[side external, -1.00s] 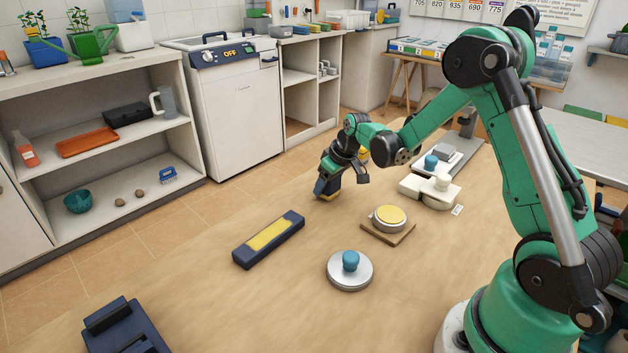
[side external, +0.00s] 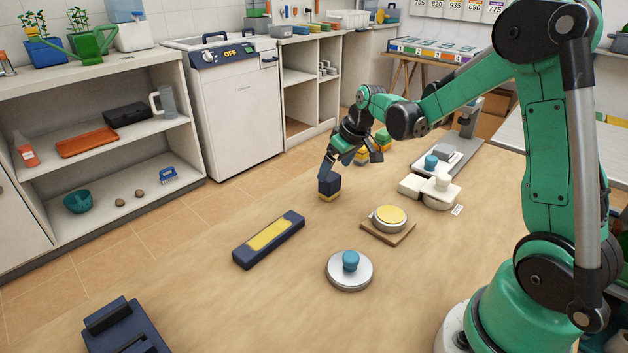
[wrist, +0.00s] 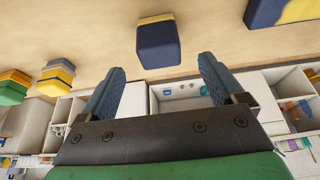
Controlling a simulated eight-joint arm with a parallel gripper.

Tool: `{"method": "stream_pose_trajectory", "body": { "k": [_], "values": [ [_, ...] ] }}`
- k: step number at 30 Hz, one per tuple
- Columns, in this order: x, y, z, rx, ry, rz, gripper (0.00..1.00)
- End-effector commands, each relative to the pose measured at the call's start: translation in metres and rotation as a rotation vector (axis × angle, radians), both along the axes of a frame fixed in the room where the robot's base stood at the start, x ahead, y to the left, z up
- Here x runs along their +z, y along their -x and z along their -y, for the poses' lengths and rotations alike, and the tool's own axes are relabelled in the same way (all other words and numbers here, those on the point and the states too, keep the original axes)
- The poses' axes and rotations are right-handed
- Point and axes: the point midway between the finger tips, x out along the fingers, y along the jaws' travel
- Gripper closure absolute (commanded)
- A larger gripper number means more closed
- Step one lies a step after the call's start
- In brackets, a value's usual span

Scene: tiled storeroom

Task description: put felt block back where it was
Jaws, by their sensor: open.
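The felt block (side external: 329,186), dark blue with a yellow base, stands upright on the wooden table near its far edge. It also shows in the wrist view (wrist: 158,44), just beyond the fingertips. My gripper (side external: 349,162) is open and empty, behind and slightly above the block. In the wrist view its two blue-grey fingers (wrist: 161,68) are spread wide, with the block apart from them. A long dark blue holder with a yellow strip (side external: 269,239) lies in front of the block, to its left.
More coloured blocks (side external: 380,138) stand behind my gripper. A round yellow-topped pad on a wooden board (side external: 373,230), a silver disc with a blue knob (side external: 361,274) and white pieces (side external: 411,187) stand to the right. A dark blue device (side external: 122,330) is at front left. Table around the block is clear.

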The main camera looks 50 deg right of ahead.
Motion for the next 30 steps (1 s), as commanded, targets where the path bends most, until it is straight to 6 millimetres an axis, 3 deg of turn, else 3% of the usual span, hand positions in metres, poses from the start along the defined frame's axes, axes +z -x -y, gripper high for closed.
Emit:
{"method": "stream_pose_trajectory", "body": {
  "k": [7,16,20,24,30],
  "values": [
    [0.039,0.016,0.0,-0.002,-0.001,0.0,0.11],
    [0.061,0.027,-0.009,0.001,0.004,0.006,0.11],
    [0.074,0.04,-0.039,0.001,0.016,0.035,0.11],
    [0.084,0.066,-0.083,-0.001,0.026,0.095,0.11],
    [0.081,0.101,-0.124,0.001,0.016,0.182,0.11]
  ]
}}
